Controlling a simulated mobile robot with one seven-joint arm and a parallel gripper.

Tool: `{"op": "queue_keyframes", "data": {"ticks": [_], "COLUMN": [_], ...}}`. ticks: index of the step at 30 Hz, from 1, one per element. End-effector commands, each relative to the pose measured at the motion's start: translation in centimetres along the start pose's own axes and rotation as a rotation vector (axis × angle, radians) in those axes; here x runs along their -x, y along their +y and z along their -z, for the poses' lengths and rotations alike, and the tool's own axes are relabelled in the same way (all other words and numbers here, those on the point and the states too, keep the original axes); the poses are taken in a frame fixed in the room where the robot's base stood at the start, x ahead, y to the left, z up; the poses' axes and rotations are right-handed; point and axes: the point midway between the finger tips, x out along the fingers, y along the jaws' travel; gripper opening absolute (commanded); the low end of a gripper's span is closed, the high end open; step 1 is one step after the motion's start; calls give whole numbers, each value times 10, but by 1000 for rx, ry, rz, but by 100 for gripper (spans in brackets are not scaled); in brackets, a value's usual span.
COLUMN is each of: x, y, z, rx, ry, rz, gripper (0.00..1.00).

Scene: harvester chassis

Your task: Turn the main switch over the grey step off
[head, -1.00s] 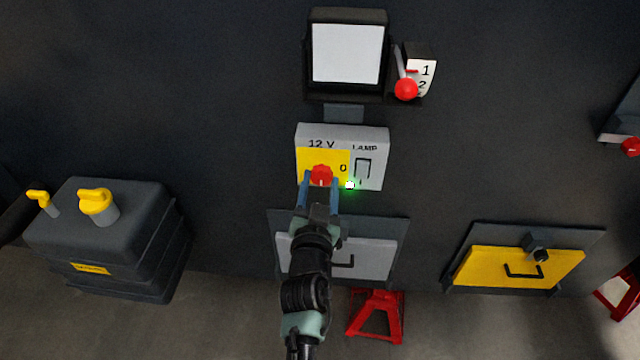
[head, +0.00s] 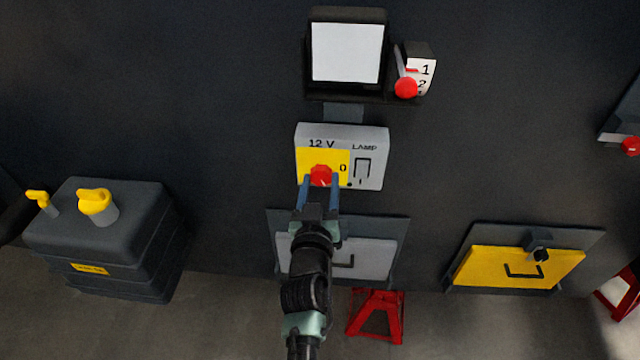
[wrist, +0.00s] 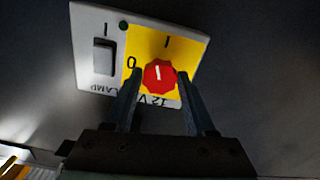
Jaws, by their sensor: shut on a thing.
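The main switch is a red knob (head: 320,175) on the yellow field of a grey panel (head: 373,140) marked 12 V, above the grey step (head: 374,258). My gripper (head: 320,180) reaches it from below, with one finger on each side of the knob. In the wrist view the red knob (wrist: 159,76) sits between the fingertips of my gripper (wrist: 158,98), which is shut on it. A white mark shows on its face; "0" and "I" are printed on the yellow. The small indicator lamp (wrist: 123,25) is dark. My arm hides part of the step.
A lamp rocker (head: 363,169) sits right of the knob. Above are a screen (head: 346,54) and a red-tipped lever (head: 405,88). A dark tank (head: 110,235) stands left, a yellow step (head: 515,268) right, and a red stand (head: 376,316) below.

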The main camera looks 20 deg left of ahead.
Motion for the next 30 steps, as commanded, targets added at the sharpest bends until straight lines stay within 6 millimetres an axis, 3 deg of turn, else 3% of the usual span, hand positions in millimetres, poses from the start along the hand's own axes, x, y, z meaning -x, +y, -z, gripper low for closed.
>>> {"op": "queue_keyframes", "data": {"ticks": [30], "x": [0], "y": [3], "z": [1], "rx": [940], "ry": [-2], "rz": [0], "gripper": [0]}}
